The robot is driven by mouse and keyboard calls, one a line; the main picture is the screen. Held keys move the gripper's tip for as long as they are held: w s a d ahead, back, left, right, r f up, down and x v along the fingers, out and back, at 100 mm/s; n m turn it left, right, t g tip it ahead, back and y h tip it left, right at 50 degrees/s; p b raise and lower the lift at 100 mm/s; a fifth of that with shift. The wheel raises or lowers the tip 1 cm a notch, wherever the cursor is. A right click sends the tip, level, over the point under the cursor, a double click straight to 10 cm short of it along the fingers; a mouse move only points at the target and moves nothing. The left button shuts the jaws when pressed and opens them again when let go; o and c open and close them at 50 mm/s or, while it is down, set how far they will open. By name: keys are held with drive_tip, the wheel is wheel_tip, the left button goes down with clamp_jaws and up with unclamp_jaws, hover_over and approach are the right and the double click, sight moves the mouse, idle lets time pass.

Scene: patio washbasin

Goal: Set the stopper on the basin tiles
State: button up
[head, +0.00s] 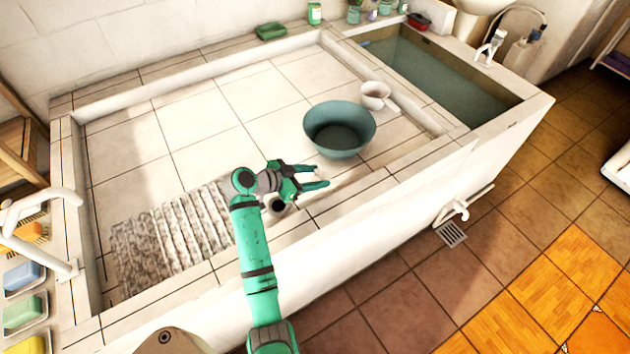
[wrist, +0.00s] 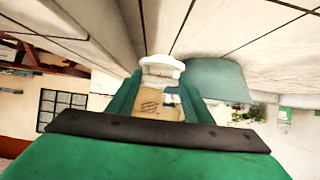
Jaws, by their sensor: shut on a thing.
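My gripper (head: 314,178) is above the front part of the tiled basin floor (head: 207,143), left of and nearer than the teal bowl, with its fingers pointing right. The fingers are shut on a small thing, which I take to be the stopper. In the wrist view, a white rounded shape (wrist: 162,68) shows between the green fingertips; I cannot tell whether it is the stopper or something behind. The stopper cannot be made out in the head view. The gripper is apart from the bowl.
The teal bowl (head: 339,131) and a white mug (head: 375,95) stand on the right of the tiles. A water-filled trough (head: 440,85) lies beyond. A ribbed washboard slab (head: 172,238) is at the front left. A raised rim surrounds the basin; the back-left tiles are free.

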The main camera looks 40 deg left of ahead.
sight(311, 180)
drive_tip(key=shift+w+a+f, duration=0.35)
drive_tip(key=shift+a+f, duration=0.25)
drive_tip(key=shift+f, duration=0.1)
drive_tip(key=shift+w+f, duration=0.1)
drive_tip(key=shift+f, duration=1.5)
drive_tip(key=o, duration=1)
drive_tip(key=shift+f, duration=0.1)
drive_tip(key=shift+o, duration=0.2)
drive_tip(key=shift+s+a+r, duration=0.15)
drive_tip(key=shift+s+r, duration=0.2)
drive_tip(key=v, duration=1.1)
drive_tip(key=shift+s, duration=0.1)
